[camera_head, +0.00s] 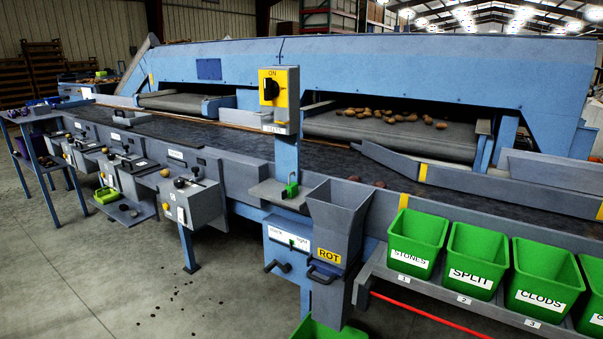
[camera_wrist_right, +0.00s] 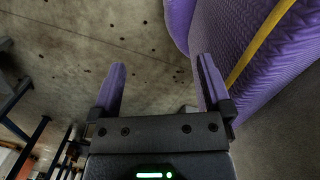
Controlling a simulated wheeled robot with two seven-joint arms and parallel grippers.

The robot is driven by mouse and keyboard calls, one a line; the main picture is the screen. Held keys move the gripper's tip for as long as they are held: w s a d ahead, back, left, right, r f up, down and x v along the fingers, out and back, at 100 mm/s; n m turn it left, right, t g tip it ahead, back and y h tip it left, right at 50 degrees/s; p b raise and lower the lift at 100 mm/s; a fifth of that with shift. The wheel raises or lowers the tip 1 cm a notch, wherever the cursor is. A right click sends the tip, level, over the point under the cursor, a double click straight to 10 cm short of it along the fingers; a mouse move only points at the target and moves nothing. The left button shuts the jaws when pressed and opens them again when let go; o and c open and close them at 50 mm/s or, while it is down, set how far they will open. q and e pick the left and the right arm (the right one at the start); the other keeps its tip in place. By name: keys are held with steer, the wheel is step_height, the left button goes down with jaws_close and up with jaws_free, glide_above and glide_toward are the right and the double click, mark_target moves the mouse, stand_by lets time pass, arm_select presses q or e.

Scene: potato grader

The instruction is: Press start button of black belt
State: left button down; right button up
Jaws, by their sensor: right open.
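A long black belt (camera_head: 235,143) runs along the blue grading machine in the head view. Several grey control boxes with dark knobs line its front side; one box (camera_head: 190,203) stands out at centre left. A white-labelled box (camera_head: 289,242) with a small green part hangs below the belt's front edge; its lettering is too small to read surely. A yellow switch panel (camera_head: 279,94) marked ON, with a black knob, stands on a blue post. I cannot tell which control is the start button. My right gripper (camera_wrist_right: 162,63) is open and empty in the right wrist view, over the floor. My left gripper is not in view.
A grey ROT chute (camera_head: 338,214) stands beside the post. Green bins labelled STONES (camera_head: 413,235), SPLIT (camera_head: 475,252) and CLODS (camera_head: 541,272) sit on a rail at right. Potatoes (camera_head: 400,117) lie on the upper belt. The floor (camera_head: 90,290) at front left is mostly clear.

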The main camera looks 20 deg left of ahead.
steer(key=shift+s, duration=0.25)
steer(key=shift+w+d, duration=0.1)
steer(key=shift+d, duration=0.2)
steer(key=c, duration=0.5)
steer(key=shift+w+d, duration=0.2)
steer(key=c, duration=0.5)
steer(key=shift+w, duration=0.25)
jaws_close()
steer(key=shift+a, duration=0.1)
steer(key=shift+a, duration=0.15)
steer(key=shift+s+a, duration=0.2)
steer(key=shift+s, duration=0.35)
